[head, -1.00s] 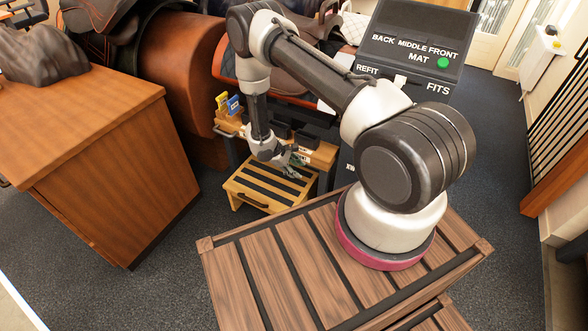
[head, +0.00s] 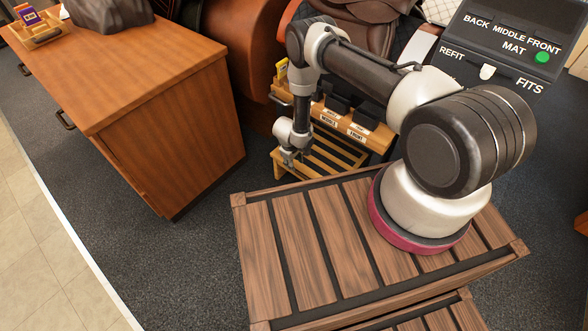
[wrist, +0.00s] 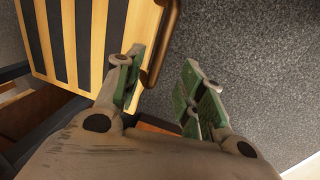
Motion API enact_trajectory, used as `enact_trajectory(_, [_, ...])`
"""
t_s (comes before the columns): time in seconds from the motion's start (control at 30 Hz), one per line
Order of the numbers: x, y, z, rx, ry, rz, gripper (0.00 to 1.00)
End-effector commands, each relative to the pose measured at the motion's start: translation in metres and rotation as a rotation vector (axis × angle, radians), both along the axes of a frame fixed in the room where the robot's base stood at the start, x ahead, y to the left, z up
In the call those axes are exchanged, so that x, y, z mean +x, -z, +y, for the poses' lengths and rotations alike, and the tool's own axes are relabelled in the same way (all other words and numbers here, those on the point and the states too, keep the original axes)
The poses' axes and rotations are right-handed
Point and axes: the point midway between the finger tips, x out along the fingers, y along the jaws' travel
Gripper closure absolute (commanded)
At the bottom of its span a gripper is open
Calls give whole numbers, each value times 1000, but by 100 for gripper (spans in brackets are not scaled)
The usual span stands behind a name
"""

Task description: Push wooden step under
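The wooden step (head: 318,162) is pale wood with black strips across its top. It stands on the floor in front of the wooden cart (head: 379,138), and its far side is close to or below the cart. My crate-like base hides its lower right part. In the wrist view the step (wrist: 100,35) fills the upper left, with a brown handle bar (wrist: 161,45) along its near edge. My gripper (head: 290,160) is low at the step's left front edge. In the wrist view my gripper (wrist: 162,80) is open, with the bar's end between the fingers, nearer the left one.
The cart holds dark blocks with labels such as MIDDLE and FRONT. A brown wooden counter (head: 165,110) stands at the left. A black sign board (head: 500,50) is at the back right. Grey carpet (head: 205,215) is free between the counter and my base.

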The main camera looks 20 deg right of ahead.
Motion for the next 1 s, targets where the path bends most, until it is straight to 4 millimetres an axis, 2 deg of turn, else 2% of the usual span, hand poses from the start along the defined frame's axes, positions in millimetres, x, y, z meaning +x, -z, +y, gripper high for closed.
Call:
enact_trajectory(0.3, [4,51,-8,-1,2,0,61])
enact_trajectory(0.4, [6,62,-10,-2,2,-1,61])
enact_trajectory(0.53, [7,70,-12,-2,1,-1,61])
enact_trajectory(0.77, [8,71,-12,-2,1,-1,61])
enact_trajectory(0.8, [8,71,-12,-2,1,-1,63])
enact_trajectory(0.87, [8,71,-12,-2,1,-1,74])
enact_trajectory(1.0, [8,71,-12,-2,1,-1,99])
